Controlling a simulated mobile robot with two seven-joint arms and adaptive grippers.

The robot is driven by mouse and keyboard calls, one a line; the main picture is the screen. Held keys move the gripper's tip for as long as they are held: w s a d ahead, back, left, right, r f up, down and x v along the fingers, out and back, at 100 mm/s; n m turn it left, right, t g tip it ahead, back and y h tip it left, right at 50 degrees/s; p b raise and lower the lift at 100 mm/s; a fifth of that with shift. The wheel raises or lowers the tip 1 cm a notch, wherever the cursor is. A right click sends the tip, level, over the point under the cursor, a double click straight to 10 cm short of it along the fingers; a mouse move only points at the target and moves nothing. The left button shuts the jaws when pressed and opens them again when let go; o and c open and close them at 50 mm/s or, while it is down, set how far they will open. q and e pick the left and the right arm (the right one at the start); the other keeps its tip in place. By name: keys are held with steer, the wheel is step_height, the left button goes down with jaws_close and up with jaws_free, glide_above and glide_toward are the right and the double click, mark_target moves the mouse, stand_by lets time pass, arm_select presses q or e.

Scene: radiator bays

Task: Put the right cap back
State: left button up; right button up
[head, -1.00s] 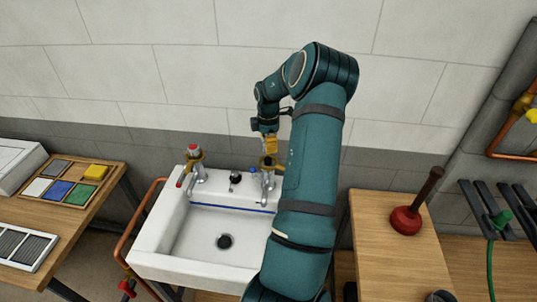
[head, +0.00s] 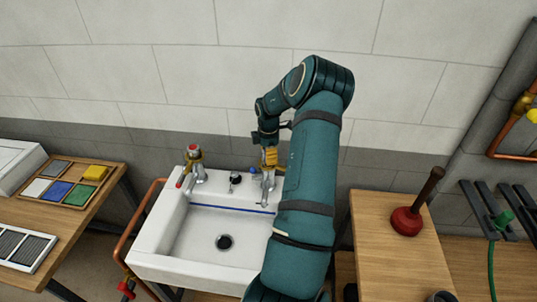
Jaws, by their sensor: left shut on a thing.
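A white sink (head: 155,240) stands against the wall with a left tap (head: 196,172), red on top, and a right tap (head: 266,184) with a blue tip on its lever. My left gripper (head: 269,160) points down directly over the right tap, shut on the right cap. The cap is small and mostly hidden between the fingers, so I cannot tell whether it touches the tap. My forearm covers the right side of the sink. My right gripper is not in view.
A small dark-topped fitting (head: 235,179) sits on the sink's back ledge between the taps. A wooden bench with a tray of coloured pads (head: 67,184) is at left. A red plunger (head: 408,219) stands on the right bench.

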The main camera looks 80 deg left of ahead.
arm_select(q)
steer(key=shift+f, duration=0.2)
steer(key=o, duration=1.2)
steer(key=shift+c, duration=0.2)
steer(key=shift+r, duration=0.1)
